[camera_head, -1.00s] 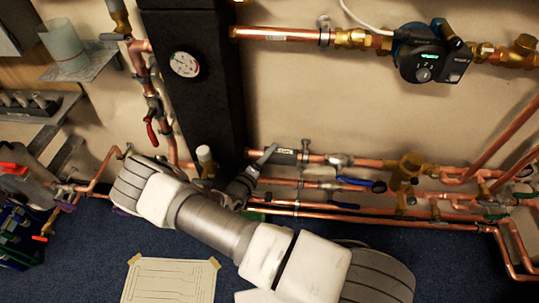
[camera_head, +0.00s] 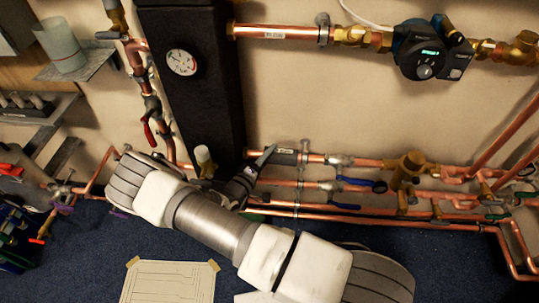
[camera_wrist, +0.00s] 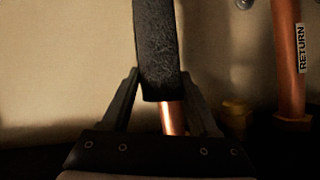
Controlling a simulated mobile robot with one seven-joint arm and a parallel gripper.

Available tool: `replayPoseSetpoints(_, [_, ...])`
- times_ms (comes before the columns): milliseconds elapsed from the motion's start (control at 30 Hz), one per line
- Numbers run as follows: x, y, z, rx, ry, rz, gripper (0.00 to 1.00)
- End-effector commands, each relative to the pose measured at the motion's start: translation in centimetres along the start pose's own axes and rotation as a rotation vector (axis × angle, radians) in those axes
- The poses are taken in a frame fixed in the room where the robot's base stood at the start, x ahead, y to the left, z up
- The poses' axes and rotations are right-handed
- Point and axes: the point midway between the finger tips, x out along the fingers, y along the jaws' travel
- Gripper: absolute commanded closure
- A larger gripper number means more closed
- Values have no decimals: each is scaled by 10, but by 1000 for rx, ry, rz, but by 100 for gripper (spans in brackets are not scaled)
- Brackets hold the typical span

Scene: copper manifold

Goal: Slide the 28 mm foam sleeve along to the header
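The foam sleeve (camera_head: 286,157) is a short dark grey tube with a pale label, around a copper pipe low on the wall, right of a tall black column (camera_head: 190,110). In the wrist view the sleeve (camera_wrist: 156,45) runs up from between my fingertips, and bare copper pipe (camera_wrist: 172,118) shows below its lower end. My gripper (camera_head: 262,163) is at the sleeve's left end in the head view. In the wrist view its two fingers (camera_wrist: 160,76) stand one on each side of the sleeve, very close to it. Whether they touch it is unclear. Which part is the header is unclear.
More copper pipes with blue-handled valves (camera_head: 355,182) run just below and right of the sleeve. A brass fitting (camera_head: 408,168) stands on the right. A pipe labelled RETURN (camera_wrist: 289,60) is right of my gripper in the wrist view. A drawing sheet (camera_head: 170,282) lies on the blue floor.

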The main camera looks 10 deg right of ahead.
Motion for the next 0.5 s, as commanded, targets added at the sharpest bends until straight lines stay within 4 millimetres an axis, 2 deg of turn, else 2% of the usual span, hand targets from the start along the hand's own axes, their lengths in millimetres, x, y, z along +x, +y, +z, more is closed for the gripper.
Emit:
replayPoseSetpoints(33, [-19,-16,-50,54,82,-43,31])
replayPoseSetpoints(167, [-19,-16,-49,56,82,-45,7])
replayPoseSetpoints(200, [-19,-16,-49,57,82,-45,5])
replayPoseSetpoints(500, [-21,-16,-49,58,81,-47,5])
